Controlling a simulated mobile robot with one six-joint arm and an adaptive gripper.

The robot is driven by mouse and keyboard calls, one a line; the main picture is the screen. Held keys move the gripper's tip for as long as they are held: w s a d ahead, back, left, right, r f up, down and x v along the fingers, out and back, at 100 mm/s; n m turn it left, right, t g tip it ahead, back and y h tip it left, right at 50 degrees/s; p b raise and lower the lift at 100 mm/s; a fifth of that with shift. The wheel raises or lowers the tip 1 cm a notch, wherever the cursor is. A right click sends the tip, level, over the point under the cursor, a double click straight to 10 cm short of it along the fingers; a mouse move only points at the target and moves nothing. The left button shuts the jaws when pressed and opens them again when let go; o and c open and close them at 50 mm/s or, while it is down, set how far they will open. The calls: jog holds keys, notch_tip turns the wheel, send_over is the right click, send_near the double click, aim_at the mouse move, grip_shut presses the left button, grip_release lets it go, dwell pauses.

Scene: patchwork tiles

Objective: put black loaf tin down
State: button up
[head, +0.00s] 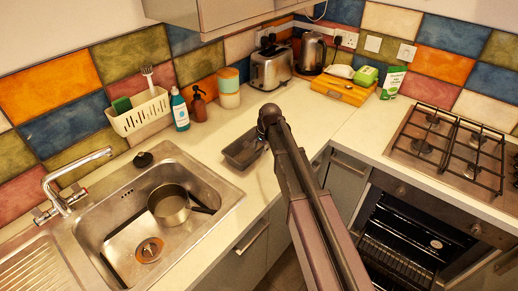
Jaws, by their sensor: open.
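The black loaf tin (240,152) is a dark, shallow rectangular tin on the pale worktop, between the sink and the corner. It appears to rest on the worktop, with its open side up. My arm reaches in from the bottom right, and its far end is just right of the tin. My gripper (263,138) is open, at the tin's right end, small and mostly hidden by my arm. I cannot tell whether its fingers touch the tin.
The sink (120,212) holds a pan (170,205). A hob (450,150) is at right above an open oven (410,240). Worktop left of the tin is clear.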

jog(key=p+v, duration=1)
jog(key=v, duration=0.1)
dwell(0.4)
dwell(0.7)
jog(key=s+d+n+g+h, duration=0.1)
jog(key=s+d+n, duration=0.2)
jog(key=s+d, duration=0.5)
jog(key=s+d+n+h, duration=0.1)
jog(key=s+d+n, duration=0.3)
jog(key=s+d, duration=0.4)
jog(key=s, duration=0.5)
jog(key=shift+s+d+f+n+g, duration=0.2)
jog(key=shift+s+f+n+g, duration=0.1)
jog(key=shift+f+g, duration=0.1)
